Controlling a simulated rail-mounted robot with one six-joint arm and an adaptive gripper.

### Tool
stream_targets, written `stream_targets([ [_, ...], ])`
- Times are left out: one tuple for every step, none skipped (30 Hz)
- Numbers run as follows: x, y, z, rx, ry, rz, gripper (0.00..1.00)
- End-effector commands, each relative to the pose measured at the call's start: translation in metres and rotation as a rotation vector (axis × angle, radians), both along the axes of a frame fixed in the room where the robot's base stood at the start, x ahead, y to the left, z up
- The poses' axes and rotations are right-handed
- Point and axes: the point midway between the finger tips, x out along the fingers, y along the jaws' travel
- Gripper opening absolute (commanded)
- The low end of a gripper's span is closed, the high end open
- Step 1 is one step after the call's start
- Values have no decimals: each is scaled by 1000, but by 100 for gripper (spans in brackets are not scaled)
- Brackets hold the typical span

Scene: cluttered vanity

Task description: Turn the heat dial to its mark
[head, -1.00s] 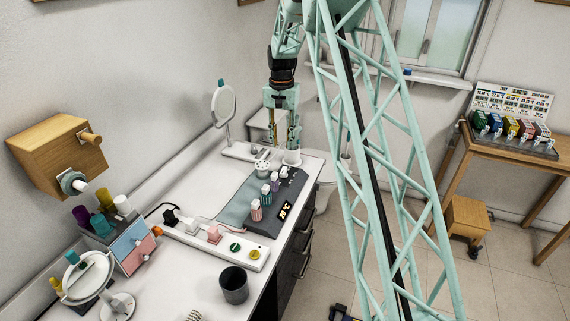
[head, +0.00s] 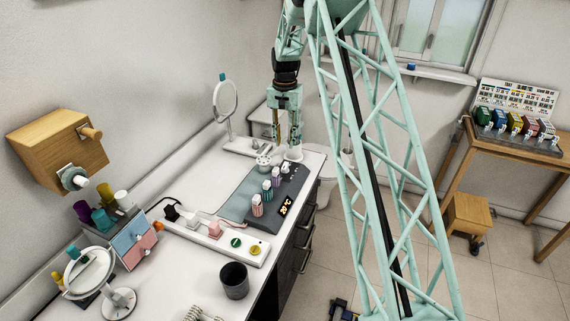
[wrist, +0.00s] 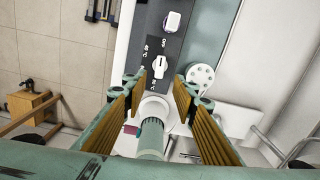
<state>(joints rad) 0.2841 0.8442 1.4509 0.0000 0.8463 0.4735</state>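A white dial with a raised pointer bar (wrist: 160,65) sits on a dark panel strip (wrist: 152,28) in the wrist view, with small white markings around it, too small to read. It seems to be the far knob (head: 284,170) of the row in the head view. Whether it is the heat dial I cannot tell for sure. My gripper (wrist: 159,82) is open, its fingers wide apart on either side of the dial's near edge, with nothing between them gripped. In the head view my gripper (head: 289,148) points down over the counter's far end.
A white cylinder (wrist: 153,108) stands below my fingers. A round white holder with holes (wrist: 200,76) is close to the right finger. A dark cup (head: 234,281) and power strip (head: 205,233) are on the nearer counter.

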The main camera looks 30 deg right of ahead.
Motion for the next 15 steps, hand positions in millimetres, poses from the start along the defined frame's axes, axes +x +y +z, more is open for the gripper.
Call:
stream_targets([
  [-1,0,-6,1,2,0,26],
  [-1,0,-9,1,2,0,26],
  [-1,0,-13,1,2,0,26],
  [-1,0,-16,1,2,0,26],
  [-1,0,-20,1,2,0,26],
  [-1,0,-25,1,2,0,26],
  [-1,0,-29,1,2,0,26],
  [-1,0,-33,1,3,0,26],
  [-1,1,-39,1,4,0,26],
  [-1,0,-43,1,3,0,26],
  [-1,0,-46,1,2,0,26],
  [-1,0,-51,1,2,0,26],
  [-1,0,-55,1,2,0,26],
  [-1,0,-60,1,2,0,26],
  [-1,0,-65,1,3,0,26],
])
